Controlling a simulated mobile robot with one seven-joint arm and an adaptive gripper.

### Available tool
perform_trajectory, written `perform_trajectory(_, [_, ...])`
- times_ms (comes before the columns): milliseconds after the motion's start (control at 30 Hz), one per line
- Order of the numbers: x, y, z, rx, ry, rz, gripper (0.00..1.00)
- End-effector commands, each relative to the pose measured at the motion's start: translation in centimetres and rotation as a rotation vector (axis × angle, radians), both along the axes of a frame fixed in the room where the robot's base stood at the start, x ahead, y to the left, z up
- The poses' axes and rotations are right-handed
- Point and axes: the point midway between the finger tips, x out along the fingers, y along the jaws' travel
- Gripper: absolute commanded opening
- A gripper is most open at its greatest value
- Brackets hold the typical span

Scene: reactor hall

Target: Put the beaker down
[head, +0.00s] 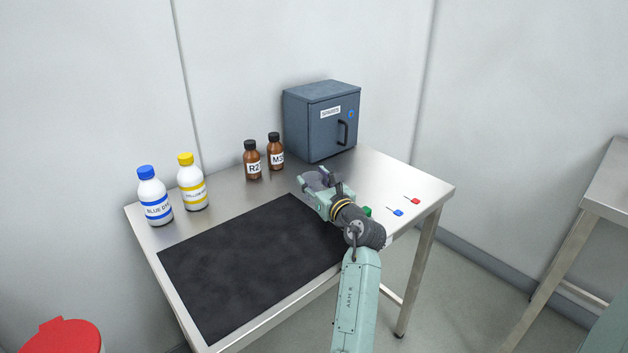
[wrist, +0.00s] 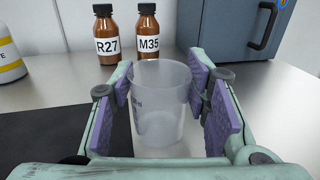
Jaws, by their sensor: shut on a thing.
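My gripper (head: 322,181) is over the steel table (head: 262,188), just off the far right part of the black mat (head: 250,262). In the wrist view my gripper (wrist: 161,92) has its purple pads on both sides of a clear, empty-looking beaker (wrist: 159,110) and is shut on it. The beaker is upright, with faint markings on its left side. Its base is over bare steel beside the mat's edge; I cannot tell whether it touches the table. In the head view I cannot make out the beaker behind my gripper.
Brown bottles R27 (head: 252,162) and M35 (head: 275,153) stand behind my gripper. A grey cabinet (head: 310,128) is at the back. A blue-capped bottle (head: 154,198) and a yellow-capped bottle (head: 191,184) stand left. Blue (head: 398,212) and red (head: 415,201) tagged items lie right. The mat is clear.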

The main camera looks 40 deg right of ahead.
Motion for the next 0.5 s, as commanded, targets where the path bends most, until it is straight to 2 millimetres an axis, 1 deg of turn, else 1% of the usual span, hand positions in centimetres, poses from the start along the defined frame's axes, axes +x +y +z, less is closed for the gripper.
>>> perform_trajectory(100, [0.00, 0.01, -0.37, 0.000, 0.000, 0.000, 0.15])
perform_trajectory(133, [0.00, 0.02, -0.39, 0.000, 0.000, 0.000, 0.44])
perform_trajectory(400, [0.00, 0.02, -0.33, 0.000, 0.001, 0.000, 0.62])
perform_trajectory(500, [0.00, 0.02, -0.32, 0.000, 0.001, 0.000, 0.63])
